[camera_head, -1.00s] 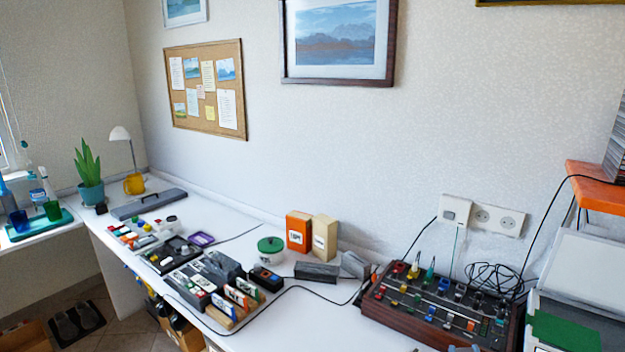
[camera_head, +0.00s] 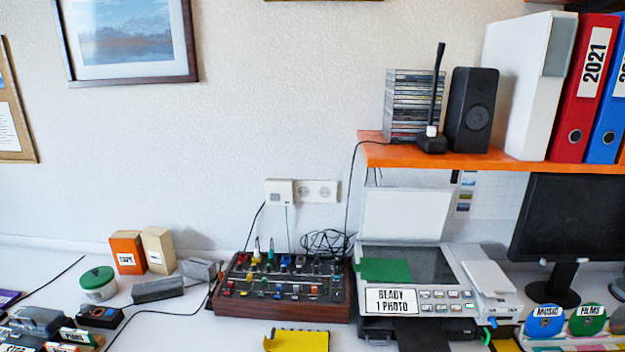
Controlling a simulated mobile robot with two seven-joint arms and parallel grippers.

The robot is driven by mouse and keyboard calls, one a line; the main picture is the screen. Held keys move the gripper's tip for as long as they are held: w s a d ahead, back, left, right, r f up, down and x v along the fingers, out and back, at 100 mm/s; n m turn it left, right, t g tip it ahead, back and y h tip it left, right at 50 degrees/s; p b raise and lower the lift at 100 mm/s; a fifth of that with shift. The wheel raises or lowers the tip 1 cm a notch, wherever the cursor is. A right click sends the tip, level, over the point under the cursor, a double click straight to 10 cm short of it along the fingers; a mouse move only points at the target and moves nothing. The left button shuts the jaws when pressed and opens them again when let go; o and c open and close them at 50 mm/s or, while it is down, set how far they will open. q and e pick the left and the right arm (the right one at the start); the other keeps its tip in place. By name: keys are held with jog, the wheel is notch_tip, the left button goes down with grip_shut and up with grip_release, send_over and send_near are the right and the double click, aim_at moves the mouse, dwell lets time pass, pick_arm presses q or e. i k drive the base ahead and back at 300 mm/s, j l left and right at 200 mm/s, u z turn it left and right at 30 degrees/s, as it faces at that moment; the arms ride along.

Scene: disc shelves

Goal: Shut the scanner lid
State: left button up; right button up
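The scanner (camera_head: 425,262) stands on the desk right of centre in the head view. Its lid (camera_head: 405,214) is raised and stands upright at the back, its pale inner side facing me. The dark glass is uncovered. A green sheet (camera_head: 386,270) lies on the left part of the glass. A label on the front panel reads "READY 1 PHOTO". Neither of my grippers is in view.
A mixer (camera_head: 284,305) with knobs and cables stands just left of the scanner. An orange shelf (camera_head: 480,160) with a disc stack, speaker and binders hangs above. A monitor (camera_head: 575,222) is at right. A yellow pad (camera_head: 298,341) lies in front.

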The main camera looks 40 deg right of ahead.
aim_at(389, 212)
jog(key=z, duration=1.7)
jog(key=j+z, duration=0.1)
jog(key=z, duration=0.25)
jog(key=i+j+z, duration=0.1)
jog(key=z, duration=0.25)
